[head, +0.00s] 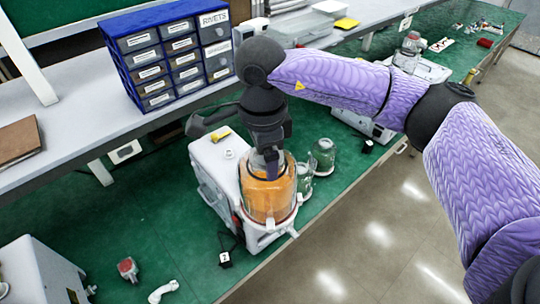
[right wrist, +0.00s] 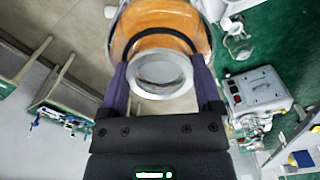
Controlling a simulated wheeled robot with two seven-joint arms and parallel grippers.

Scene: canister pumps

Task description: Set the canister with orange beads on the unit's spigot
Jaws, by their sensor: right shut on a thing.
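The clear canister with orange beads (head: 268,196) stands upright at the front end of the white unit (head: 216,168), above its base ledge. My right gripper (head: 269,158) comes down from above and is shut on the canister's top. In the right wrist view the orange canister (right wrist: 165,24) and its round grey top (right wrist: 160,76) lie between the two fingers (right wrist: 162,84). The spigot is hidden behind the canister, and I cannot tell whether the canister touches it. My left gripper is not in view.
Clear jars (head: 323,156) stand just right of the canister. A blue drawer cabinet (head: 165,55) sits on the shelf behind. A red-topped part (head: 127,268) and a white part (head: 163,291) lie at front left. The green mat (head: 150,225) left of the unit is mostly free.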

